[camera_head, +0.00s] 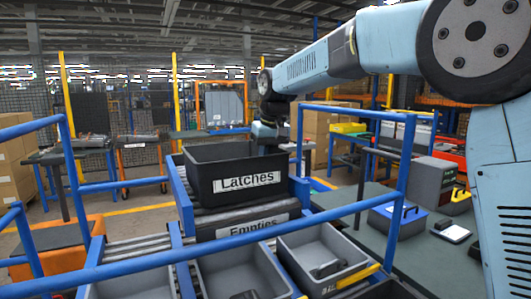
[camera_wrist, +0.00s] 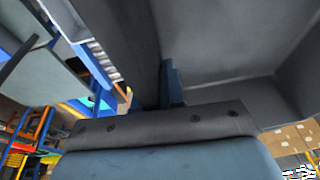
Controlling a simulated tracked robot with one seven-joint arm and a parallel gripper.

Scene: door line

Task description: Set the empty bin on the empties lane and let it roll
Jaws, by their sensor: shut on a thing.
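A dark grey bin (camera_head: 235,178) labelled "Latches" is upright over a roller lane between blue side rails in the head view. The part of its inside that I see is bare. Just below it, an "Empties" label (camera_head: 258,226) is on the front of the lane (camera_head: 205,211). I cannot tell whether the bin's base touches the rollers. My gripper (camera_head: 268,142) is at the bin's far right rim, shut on its wall. In the wrist view a blue finger (camera_wrist: 173,84) lies against the bin's inner side (camera_wrist: 230,40). The other finger is hidden.
Grey bins (camera_head: 320,255) with parts stand in front, behind a blue rail (camera_head: 180,260) crossing the view. A bench (camera_head: 440,250) on the right holds a blue-and-grey case (camera_head: 397,217). Blue posts stand close to the right of my gripper.

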